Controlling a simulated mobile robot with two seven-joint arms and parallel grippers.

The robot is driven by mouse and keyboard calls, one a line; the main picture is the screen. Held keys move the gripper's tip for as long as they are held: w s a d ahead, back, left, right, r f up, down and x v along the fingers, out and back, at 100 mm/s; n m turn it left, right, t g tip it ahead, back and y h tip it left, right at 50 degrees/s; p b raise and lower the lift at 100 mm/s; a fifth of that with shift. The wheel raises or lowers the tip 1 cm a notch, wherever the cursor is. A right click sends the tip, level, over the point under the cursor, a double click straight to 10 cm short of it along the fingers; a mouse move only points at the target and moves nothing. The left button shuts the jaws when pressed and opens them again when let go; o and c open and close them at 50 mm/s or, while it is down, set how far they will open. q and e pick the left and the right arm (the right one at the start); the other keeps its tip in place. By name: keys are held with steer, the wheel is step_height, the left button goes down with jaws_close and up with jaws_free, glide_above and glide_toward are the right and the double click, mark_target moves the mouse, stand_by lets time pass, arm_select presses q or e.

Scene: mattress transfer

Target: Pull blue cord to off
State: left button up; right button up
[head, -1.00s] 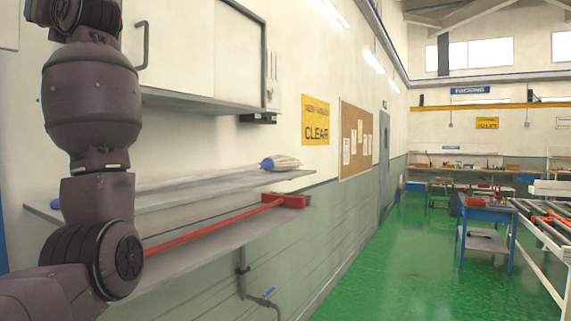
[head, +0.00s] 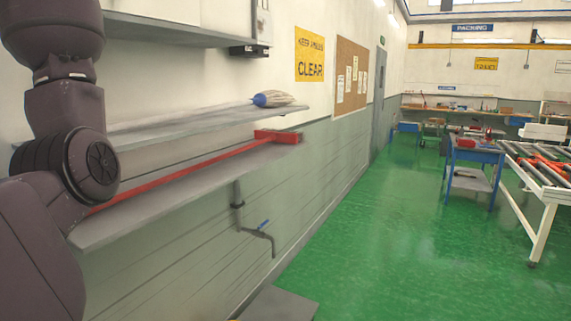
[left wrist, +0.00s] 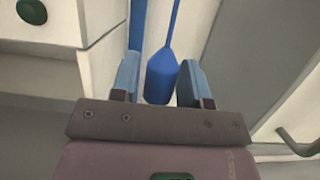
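The blue cord (left wrist: 173,22) hangs in the left wrist view and ends in a thick blue handle (left wrist: 161,80). My left gripper (left wrist: 162,82) is open, with one finger on each side of the handle. A gap shows on the left of the handle; it lies close to the right finger, and I cannot tell if they touch. In the head view my left arm enters at the left edge, but its gripper and the cord are out of sight. My right gripper is in neither view.
A wall shelf (head: 200,126) holds a mop with a blue collar (head: 272,99). A red long-handled tool (head: 190,168) lies on the shelf below. Green floor (head: 370,240) is open to the right, before a blue cart (head: 474,155) and roller conveyor (head: 545,180).

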arm_select(q)
steer(key=c, duration=0.4)
steer(key=shift+f+b, duration=0.45)
steer(key=shift+f, duration=0.1)
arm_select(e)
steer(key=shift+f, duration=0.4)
arm_select(q)
steer(key=o, duration=0.7)
steer(key=b+v, duration=0.3)
steer(key=v, duration=0.8)
steer(key=shift+b, duration=0.3)
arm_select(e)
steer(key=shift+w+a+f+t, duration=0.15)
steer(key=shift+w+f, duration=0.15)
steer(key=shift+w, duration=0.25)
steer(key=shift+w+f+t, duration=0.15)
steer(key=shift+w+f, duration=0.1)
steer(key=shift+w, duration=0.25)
arm_select(q)
steer(key=shift+a, duration=0.1)
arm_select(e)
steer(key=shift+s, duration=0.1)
